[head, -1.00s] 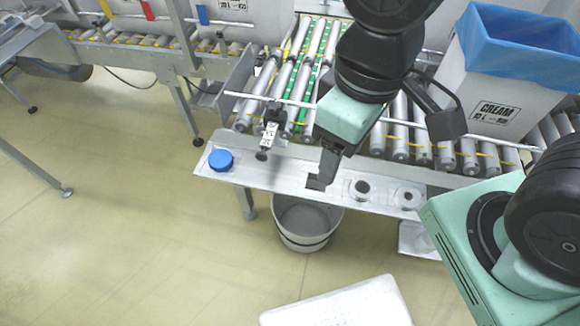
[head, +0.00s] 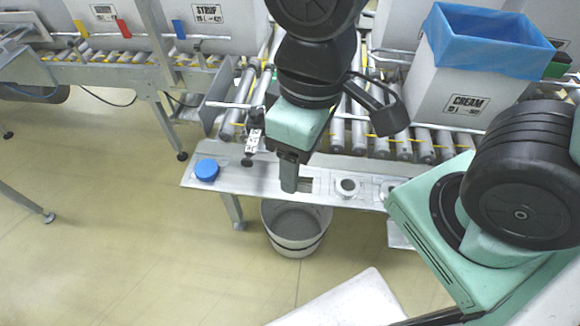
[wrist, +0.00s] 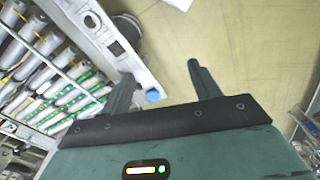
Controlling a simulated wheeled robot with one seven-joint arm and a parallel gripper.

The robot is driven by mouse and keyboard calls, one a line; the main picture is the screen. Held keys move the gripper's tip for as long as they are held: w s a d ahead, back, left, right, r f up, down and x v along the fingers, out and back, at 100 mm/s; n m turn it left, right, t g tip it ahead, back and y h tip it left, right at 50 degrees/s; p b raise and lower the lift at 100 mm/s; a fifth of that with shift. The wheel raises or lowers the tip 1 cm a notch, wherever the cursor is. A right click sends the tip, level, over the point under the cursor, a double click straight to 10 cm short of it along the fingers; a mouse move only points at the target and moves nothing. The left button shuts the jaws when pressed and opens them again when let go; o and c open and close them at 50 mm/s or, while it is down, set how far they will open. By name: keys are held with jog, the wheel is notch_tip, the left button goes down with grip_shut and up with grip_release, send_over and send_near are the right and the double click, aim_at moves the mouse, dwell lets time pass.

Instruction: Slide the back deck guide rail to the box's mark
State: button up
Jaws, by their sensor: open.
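A white box (head: 445,88) with a blue liner and a CREAM label stands on the roller deck at the right in the head view. A thin silver guide rail (head: 228,105) runs over the rollers near the front; my arm hides part of it. Another rail section (head: 392,52) shows farther back, beside the box. I cannot make out a position mark on the box. My gripper (head: 290,186) hangs over the front metal ledge, in front of the rails and apart from them. In the wrist view its fingers (wrist: 160,78) are spread with nothing between them.
A black-and-white tagged clamp (head: 252,141) stands at the deck's left end. A grey bucket (head: 296,228) is below.

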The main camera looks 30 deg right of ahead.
dwell(0.3)
jog(key=shift+c, duration=1.1)
jog(key=n+t+h+b, duration=0.4)
jog(key=n+t+h, duration=0.9)
jog(key=n, duration=1.1)
send_near(246, 165)
jog(key=w+d+t+y+p, duration=0.1)
jog(key=w+d+p, duration=0.1)
jog(key=w+d, duration=0.1)
jog(key=w+d+y+p, duration=0.1)
jog(key=w+d, duration=0.3)
jog(key=shift+w+d+f+t+p, duration=0.1)
jog(key=shift+w+d+t+p, duration=0.1)
jog(key=shift+w+t+p, duration=0.2)
